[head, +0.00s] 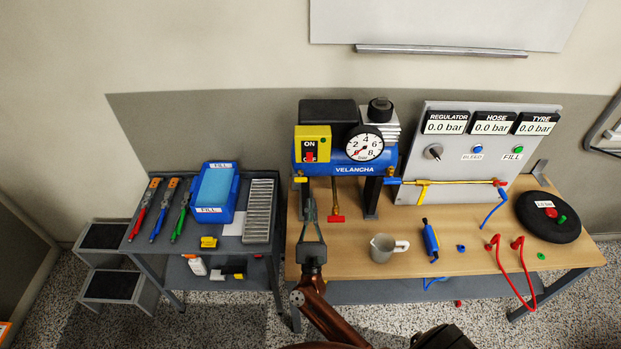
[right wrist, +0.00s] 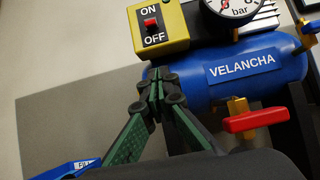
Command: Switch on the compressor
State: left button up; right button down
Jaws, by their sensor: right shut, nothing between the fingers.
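The blue VELANCHA compressor (head: 345,169) stands on the wooden bench. Its yellow switch box (head: 313,137) carries a red switch (head: 310,156) with an ON label above it. The right wrist view shows the red switch (right wrist: 150,23) between ON and OFF; I cannot tell its setting. My right gripper (head: 311,203) is shut and empty, in front of and below the box. In the right wrist view its fingertips (right wrist: 157,82) are together, below the box and apart from the switch. My left gripper is not in view.
A red-handled valve (right wrist: 255,118) hangs under the tank, right of my fingers. A round gauge (head: 364,143) sits beside the box. A side table (head: 147,248) with tools stands left. The panel displays (head: 446,127) read 0.0 bar.

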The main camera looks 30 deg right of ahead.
aim_at(310, 156)
jog(key=w+d+r+p, duration=0.3)
jog(key=w+r+p, duration=0.1)
jog(key=r, duration=0.5)
jog(key=shift+w+d+r, duration=0.2)
jog(key=shift+w+r, duration=0.05)
jog(key=shift+w, duration=0.5)
